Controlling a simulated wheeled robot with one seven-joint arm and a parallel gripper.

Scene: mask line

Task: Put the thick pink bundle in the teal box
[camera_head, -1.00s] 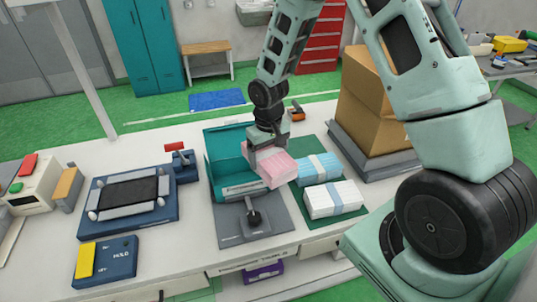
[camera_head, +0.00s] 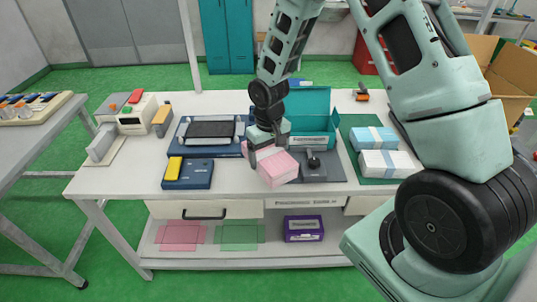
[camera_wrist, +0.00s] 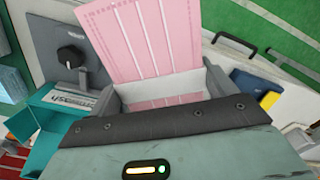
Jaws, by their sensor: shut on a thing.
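My gripper (camera_head: 262,152) is shut on the thick pink bundle (camera_head: 279,168) and holds it above the table, near the front edge in the head view. The pink bundle (camera_wrist: 140,38) fills the top middle of the wrist view between my fingers. The teal box (camera_head: 312,118) stands open behind and to the right of the bundle, its lid raised at the back. The teal box (camera_wrist: 40,112) also shows at the left of the wrist view. The bundle is apart from the box. My arm hides part of the box's left side.
A grey plate with a black knob (camera_head: 318,170) lies in front of the box. Blue and white bundles (camera_head: 388,162) lie on a green mat at the right. A blue device with a yellow bar (camera_head: 187,174) and a dark framed press (camera_head: 207,132) are at the left.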

